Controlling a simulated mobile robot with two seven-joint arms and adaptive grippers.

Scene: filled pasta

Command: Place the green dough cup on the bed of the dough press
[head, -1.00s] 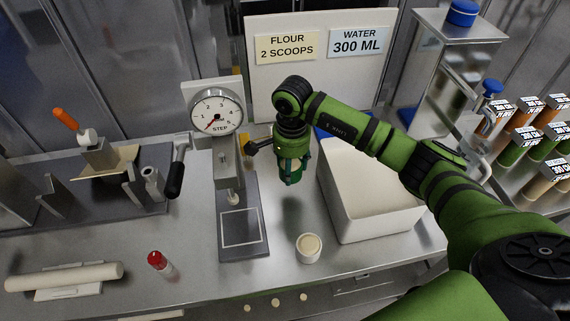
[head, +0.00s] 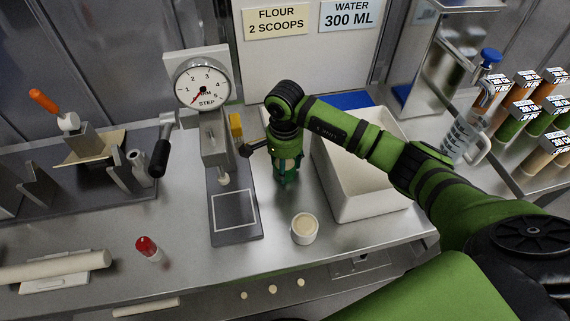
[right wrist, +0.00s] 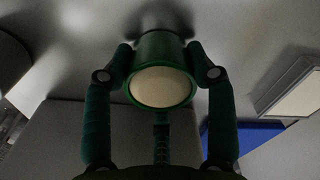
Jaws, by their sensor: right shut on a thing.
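My right gripper (head: 288,180) points down over the counter, right of the dough press (head: 214,140) and left of the white bin. It is shut on the green dough cup (right wrist: 162,52), whose round mouth with pale dough (right wrist: 161,87) faces the right wrist camera. One finger is on each side of the cup. In the head view the fingers largely hide the cup, and I cannot tell whether it touches the counter. The press bed (head: 246,233) is a dark plate with a white square outline, and it is empty. My left gripper is not in view.
A white cup of dough (head: 305,229) stands in front of my right gripper. The white bin (head: 372,205) is close on its right. The press lever (head: 161,156) sticks out to the left. A red-capped shaker (head: 148,248) stands left of the bed.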

